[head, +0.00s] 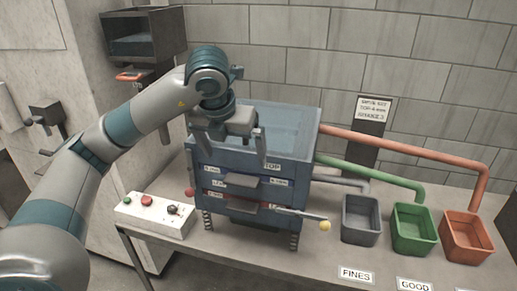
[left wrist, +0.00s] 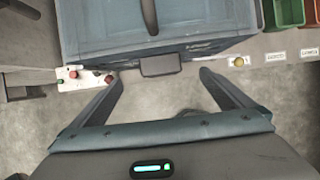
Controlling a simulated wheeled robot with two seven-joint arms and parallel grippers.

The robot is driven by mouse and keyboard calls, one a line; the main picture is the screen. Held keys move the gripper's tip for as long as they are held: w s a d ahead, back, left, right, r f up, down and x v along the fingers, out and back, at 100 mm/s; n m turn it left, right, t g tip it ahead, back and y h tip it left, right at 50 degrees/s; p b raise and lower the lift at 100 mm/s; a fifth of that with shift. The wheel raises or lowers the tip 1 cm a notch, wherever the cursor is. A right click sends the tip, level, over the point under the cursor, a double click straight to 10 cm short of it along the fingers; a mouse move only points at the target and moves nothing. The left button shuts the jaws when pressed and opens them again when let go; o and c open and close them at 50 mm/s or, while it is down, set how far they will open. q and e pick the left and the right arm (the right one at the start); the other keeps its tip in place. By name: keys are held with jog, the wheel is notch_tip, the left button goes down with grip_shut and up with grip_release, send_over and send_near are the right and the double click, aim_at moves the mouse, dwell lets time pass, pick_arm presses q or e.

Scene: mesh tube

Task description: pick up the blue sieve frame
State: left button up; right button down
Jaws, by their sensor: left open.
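The lower handle (head: 243,204) is beside red-edged labels. My left gripper (head: 226,148) is open and empty above and in front of the machine's front face. In the left wrist view a grey handle (left wrist: 160,65) lies between and just beyond the spread fingertips (left wrist: 160,80). My right gripper is not seen.
A lever with a yellow knob (head: 325,226) juts out at the front right. A white button box (head: 155,214) is at left. Grey (head: 361,238), green (head: 414,248) and orange (head: 467,256) bins stand at right, with pipes above them. A dark wall box (head: 143,45) hangs upper left.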

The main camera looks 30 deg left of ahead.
pick_arm(q)
jog(key=p, duration=0.2)
send_near(242, 177)
jog(key=f, duration=0.2)
jog(key=shift+w+f, duration=0.3)
jog(key=shift+f, duration=0.1)
jog(key=shift+w+a+f+p, duration=0.15)
jog(key=shift+w+f+p, duration=0.2)
jog(key=shift+f+p, duration=0.25)
jog(key=p+x, duration=0.1)
jog(key=x, duration=0.2)
jog(key=shift+w+f, duration=0.15)
jog(key=shift+f, duration=0.2)
